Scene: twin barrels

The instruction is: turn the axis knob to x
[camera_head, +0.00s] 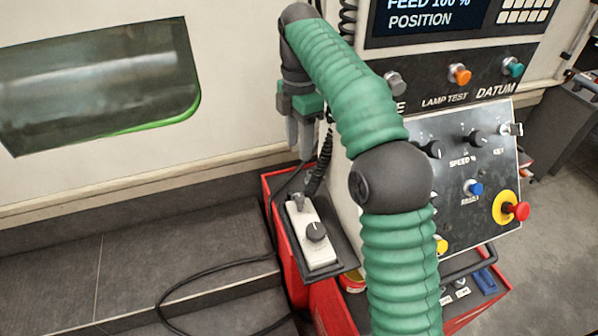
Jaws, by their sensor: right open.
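A white hand-held control box (302,218) lies tilted in a dark holder on the red cart. It carries a round black knob (316,231) with a light mark on top, and a small grey part at its upper end. I take this for the axis knob; no lettering on it is readable. My right gripper (300,146) hangs above and beyond the box, fingers pointing down. It is open and holds nothing, and is apart from the knob. My left gripper is out of view.
My green right arm covers part of the control panel (465,185), which has several knobs, a blue button (474,188) and a red emergency stop (518,211). A screen (430,20) is above. The red cart (292,262) holds the box; a black cable (215,267) loops left.

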